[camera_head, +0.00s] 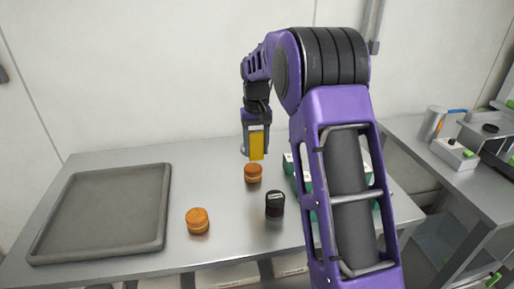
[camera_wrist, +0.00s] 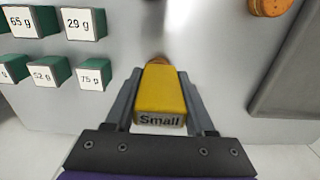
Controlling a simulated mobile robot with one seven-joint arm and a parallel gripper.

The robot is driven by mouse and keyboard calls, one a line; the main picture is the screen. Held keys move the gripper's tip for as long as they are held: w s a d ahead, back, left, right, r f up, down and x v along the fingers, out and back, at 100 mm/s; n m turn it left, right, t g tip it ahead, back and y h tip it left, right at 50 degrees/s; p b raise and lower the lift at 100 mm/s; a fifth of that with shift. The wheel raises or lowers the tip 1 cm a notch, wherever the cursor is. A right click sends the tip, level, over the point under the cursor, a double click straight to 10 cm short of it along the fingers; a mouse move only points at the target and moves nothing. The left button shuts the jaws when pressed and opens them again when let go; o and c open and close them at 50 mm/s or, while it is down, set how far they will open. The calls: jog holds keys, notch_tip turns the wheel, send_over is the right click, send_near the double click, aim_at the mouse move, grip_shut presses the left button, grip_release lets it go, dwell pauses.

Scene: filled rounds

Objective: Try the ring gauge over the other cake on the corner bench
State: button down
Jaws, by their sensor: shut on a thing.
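My gripper (camera_head: 257,152) is shut on a yellow block (camera_head: 257,144), whose face reads "Small" in the wrist view (camera_wrist: 160,118). No ring opening shows on this block, so I cannot tell its full shape. It is held upright, just above the rear cake (camera_head: 253,174), a round orange-brown piece. In the wrist view only a sliver of that cake (camera_wrist: 158,58) shows beyond the block. I cannot tell whether they touch. A second orange-brown cake (camera_head: 197,221) lies nearer the bench's front left, clear of my gripper; its edge shows in the wrist view (camera_wrist: 270,6).
A grey tray (camera_head: 164,215) lies on the left of the bench (camera_head: 225,248). A black object with a pale label (camera_head: 275,206) stands right of the cakes. Several green blocks with gram labels (camera_wrist: 86,24) are partly hidden behind my arm. A side bench (camera_head: 405,140) carries equipment.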

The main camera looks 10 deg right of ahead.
aim_at(256, 160)
jog(key=shift+f+b, duration=1.55)
jog(key=shift+f, duration=1.05)
jog(key=shift+f+b, duration=1.35)
jog(key=shift+f, duration=1.9)
jog(key=shift+r, duration=0.15)
jog(key=shift+r+p, duration=3)
jog(key=shift+r, duration=1.8)
